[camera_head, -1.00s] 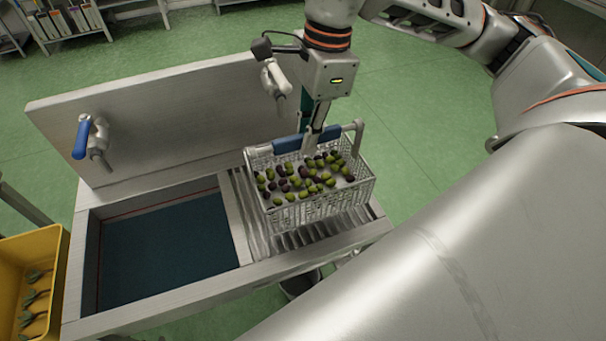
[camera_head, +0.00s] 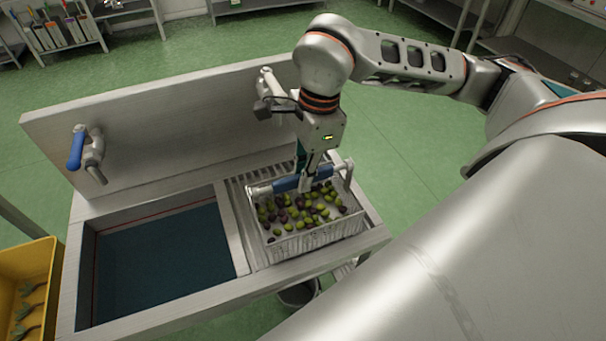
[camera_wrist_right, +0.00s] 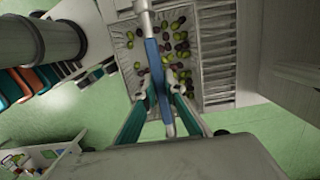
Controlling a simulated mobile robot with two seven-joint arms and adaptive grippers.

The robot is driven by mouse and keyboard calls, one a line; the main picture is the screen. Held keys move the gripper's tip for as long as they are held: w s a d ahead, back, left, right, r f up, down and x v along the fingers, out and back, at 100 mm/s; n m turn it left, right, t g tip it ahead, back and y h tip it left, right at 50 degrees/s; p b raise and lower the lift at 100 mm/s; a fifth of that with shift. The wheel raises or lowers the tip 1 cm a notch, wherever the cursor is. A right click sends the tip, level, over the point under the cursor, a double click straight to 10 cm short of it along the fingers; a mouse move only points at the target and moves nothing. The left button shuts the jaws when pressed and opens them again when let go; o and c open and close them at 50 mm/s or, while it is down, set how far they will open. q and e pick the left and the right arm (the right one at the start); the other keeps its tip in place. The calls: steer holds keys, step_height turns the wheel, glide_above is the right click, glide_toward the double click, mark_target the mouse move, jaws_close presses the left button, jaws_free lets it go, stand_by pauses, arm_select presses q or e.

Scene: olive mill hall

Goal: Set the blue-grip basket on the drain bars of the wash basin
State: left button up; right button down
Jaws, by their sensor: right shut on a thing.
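The basket (camera_head: 310,243) is white wire with a blue grip (camera_head: 287,184) across its top, and it holds green and dark olives. My right gripper (camera_head: 305,184) is shut on the blue grip; the right wrist view also shows its fingers (camera_wrist_right: 164,92) on either side of the grip (camera_wrist_right: 158,75). The basket is upright over the drain bars (camera_head: 248,180) at the right part of the wash basin (camera_head: 150,313). Whether its bottom touches the bars cannot be told. My left gripper does not show.
The basin's open tub (camera_head: 160,262) lies left of the bars. A blue-handled tap (camera_head: 78,150) and a white-handled tap (camera_head: 268,85) are on the back panel. A yellow crate (camera_head: 45,265) with leafy sprigs stands at the left. Shelves line the far wall.

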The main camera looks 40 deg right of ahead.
steer(key=shift+f, duration=0.1)
steer(key=c, duration=2.1)
jaws_free()
step_height(320, 180, up, 12)
steer(key=d, duration=0.1)
steer(key=shift+s+d, duration=0.2)
steer(key=shift+d, duration=0.15)
